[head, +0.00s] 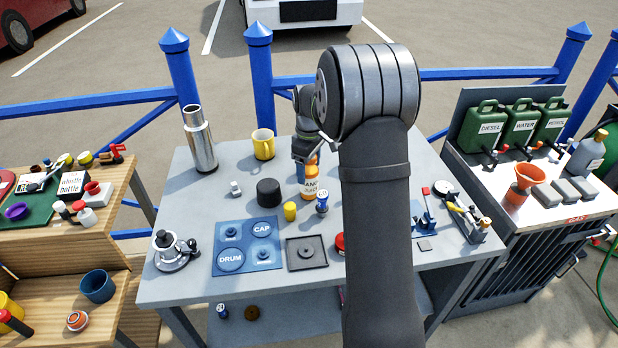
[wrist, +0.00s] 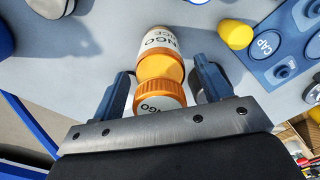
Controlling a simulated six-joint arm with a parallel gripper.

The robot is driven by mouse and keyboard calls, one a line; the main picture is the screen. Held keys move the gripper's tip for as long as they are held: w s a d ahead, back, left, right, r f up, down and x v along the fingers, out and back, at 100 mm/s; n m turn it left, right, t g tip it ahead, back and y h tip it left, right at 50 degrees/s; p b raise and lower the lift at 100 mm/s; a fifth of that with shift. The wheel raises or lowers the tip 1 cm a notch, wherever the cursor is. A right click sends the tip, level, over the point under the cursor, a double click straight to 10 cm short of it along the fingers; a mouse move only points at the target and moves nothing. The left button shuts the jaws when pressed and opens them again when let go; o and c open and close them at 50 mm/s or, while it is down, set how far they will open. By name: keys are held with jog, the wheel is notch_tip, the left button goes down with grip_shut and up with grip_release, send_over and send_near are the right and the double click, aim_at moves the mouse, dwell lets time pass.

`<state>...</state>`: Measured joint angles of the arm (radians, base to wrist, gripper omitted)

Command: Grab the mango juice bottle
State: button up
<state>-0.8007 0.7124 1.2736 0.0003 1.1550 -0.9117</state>
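The mango juice bottle (head: 311,187) stands upright on the grey table, with an orange body and a white label partly reading "MANGO". My gripper (head: 307,158) is right above it and hides its upper part in the head view. In the wrist view the bottle (wrist: 160,72) shows its ribbed orange cap close to the palm. My gripper's two fingers (wrist: 163,68) are spread on either side of it. Narrow gaps seem to show between the fingers and the bottle, so it looks open around the bottle, not shut on it.
A yellow mug (head: 263,144) and a steel flask (head: 199,140) stand behind left. A blue board (head: 246,246) lies in front left.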

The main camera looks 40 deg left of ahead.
jog(key=c, duration=1)
jog(key=shift+r, duration=0.1)
jog(key=shift+c, duration=0.2)
